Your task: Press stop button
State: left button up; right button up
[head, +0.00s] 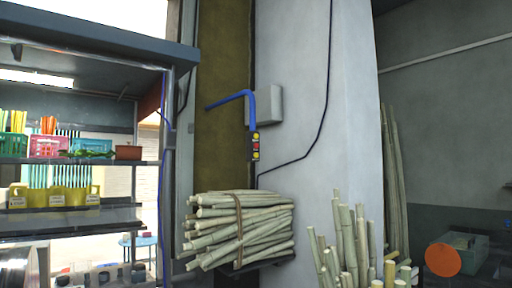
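A small dark control strip (255,147) hangs at the lower end of a bent blue bar (235,97), in front of the wall in the middle of the head view. It carries small round yellow buttons and a red part (256,147) between them. It is too small to read any label, so I cannot tell for sure which one is the stop button. Neither of my grippers shows in the head view.
A bundle of cane (240,228) sits on a support below the control strip. More cane (345,245) stands upright to the right. A shelf unit (75,165) with colourful baskets fills the left. A grey box (267,104) and black cable are on the wall.

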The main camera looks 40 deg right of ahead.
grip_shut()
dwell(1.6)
